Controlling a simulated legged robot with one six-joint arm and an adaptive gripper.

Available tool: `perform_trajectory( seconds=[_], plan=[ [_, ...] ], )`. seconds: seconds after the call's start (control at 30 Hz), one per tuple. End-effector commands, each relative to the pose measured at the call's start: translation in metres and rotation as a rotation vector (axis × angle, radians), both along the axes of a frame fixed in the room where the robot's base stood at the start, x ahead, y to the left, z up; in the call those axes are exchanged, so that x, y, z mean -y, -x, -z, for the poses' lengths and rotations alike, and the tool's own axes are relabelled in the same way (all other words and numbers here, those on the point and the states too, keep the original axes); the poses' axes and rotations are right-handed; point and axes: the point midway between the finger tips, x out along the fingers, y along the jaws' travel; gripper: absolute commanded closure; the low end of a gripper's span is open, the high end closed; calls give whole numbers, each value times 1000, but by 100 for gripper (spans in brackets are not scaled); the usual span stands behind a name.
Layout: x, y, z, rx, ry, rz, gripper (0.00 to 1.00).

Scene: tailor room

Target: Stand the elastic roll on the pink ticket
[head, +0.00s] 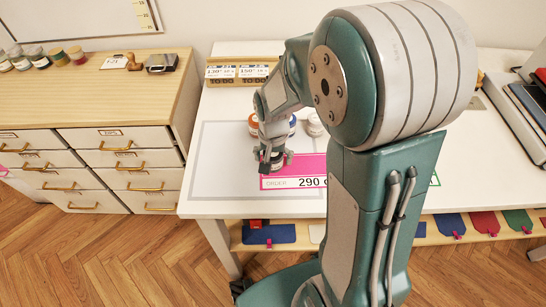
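The pink ticket (312,164) lies on the white table, with a white strip reading "ORDER" and "290" along its front; my arm hides its right part. My gripper (275,157) points down at the ticket's left end. A small pale roll with a dark top (278,165) is between its fingertips, at or just above the ticket; it may be the elastic roll. I cannot tell whether the fingers press on it or whether it touches the ticket.
Behind my gripper stand an orange-and-white roll (254,125), a blue-and-white roll (292,125) and a pale roll (315,125). Price cards (237,72) stand at the back. A drawer cabinet (95,120) is left. The table's left front (215,185) is clear.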

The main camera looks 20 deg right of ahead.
Motion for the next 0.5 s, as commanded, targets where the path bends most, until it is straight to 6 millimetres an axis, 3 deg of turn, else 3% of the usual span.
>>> perform_trajectory(
  seconds=[0.33,0.5],
  plan=[
    [0,0,-4,1,0,0,0],
    [0,-1,-28,7,0,0,0]
  ],
)
